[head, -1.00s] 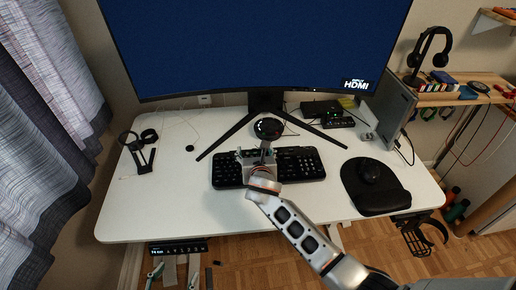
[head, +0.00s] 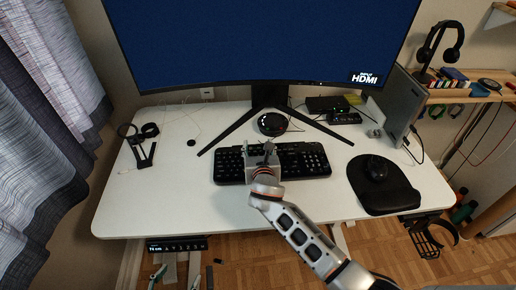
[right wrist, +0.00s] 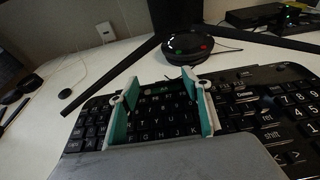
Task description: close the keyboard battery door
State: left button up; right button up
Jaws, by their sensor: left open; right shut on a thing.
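A black keyboard (head: 313,162) lies keys up on the white desk, below the monitor stand. It also fills much of the right wrist view (right wrist: 275,110). Its battery door does not show in either view. My right gripper (head: 262,150) is over the keyboard's middle. In the right wrist view its green-padded fingers (right wrist: 160,108) stand apart, down at the keys, with keys showing between them. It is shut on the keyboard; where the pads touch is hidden. My left gripper (head: 175,277) is open and empty below the desk's front edge, at the bottom left.
A black round puck (head: 272,124) stands just behind the keyboard, between the monitor stand's legs (head: 328,130). A mouse (head: 376,169) on a black pad (head: 388,198) is to the right. A black stand (head: 143,152) is at the left. The desk (head: 165,205) is clear front left.

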jog(key=shift+s+f, duration=0.1)
jog(key=shift+f, duration=0.05)
jog(key=o, duration=1.1)
jog(key=v, duration=1.2)
